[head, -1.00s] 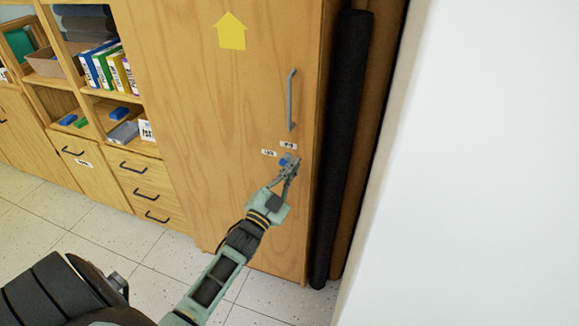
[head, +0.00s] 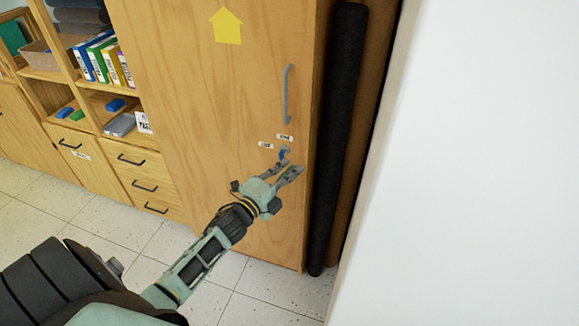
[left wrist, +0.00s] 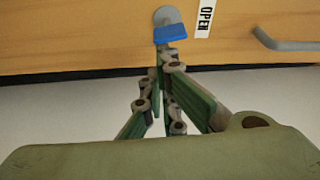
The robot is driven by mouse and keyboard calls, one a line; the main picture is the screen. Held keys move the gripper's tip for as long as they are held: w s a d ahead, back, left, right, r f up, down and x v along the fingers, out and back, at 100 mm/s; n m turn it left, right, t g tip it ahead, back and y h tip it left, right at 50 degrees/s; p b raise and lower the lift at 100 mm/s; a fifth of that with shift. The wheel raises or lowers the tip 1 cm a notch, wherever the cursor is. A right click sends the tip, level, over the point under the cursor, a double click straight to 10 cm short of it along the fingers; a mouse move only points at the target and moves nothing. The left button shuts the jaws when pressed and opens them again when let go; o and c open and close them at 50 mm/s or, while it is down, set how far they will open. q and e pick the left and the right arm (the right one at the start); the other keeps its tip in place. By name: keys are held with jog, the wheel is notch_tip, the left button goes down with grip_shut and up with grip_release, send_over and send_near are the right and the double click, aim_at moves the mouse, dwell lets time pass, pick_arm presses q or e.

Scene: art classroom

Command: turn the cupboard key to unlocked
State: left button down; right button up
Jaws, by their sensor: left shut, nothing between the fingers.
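The tall wooden cupboard door (head: 215,110) carries a blue-headed key (head: 284,153) below its grey handle (head: 286,95). In the left wrist view the key's blue head (left wrist: 171,34) sits in front of a round grey lock plate (left wrist: 166,15). The head's long side runs toward the label reading OPEN (left wrist: 205,18). My left gripper (head: 290,171) is shut and empty, just below the key in the head view. In the left wrist view its fingertips (left wrist: 168,53) are close to the key; I cannot tell if they touch. My right gripper is not in view.
A second small label (head: 265,144) is left of the key, too small to read. A dark roll (head: 335,140) stands beside the cupboard, near a white wall (head: 490,160). Shelves with books (head: 100,57) and drawers (head: 143,185) are at left. Tiled floor is clear.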

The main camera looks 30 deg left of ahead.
pick_arm(q)
jog(key=shift+a+f+m, duration=0.1)
jog(key=shift+f+m, duration=0.05)
jog(key=shift+m, duration=0.35)
jog(key=shift+f, duration=0.1)
dwell(0.4)
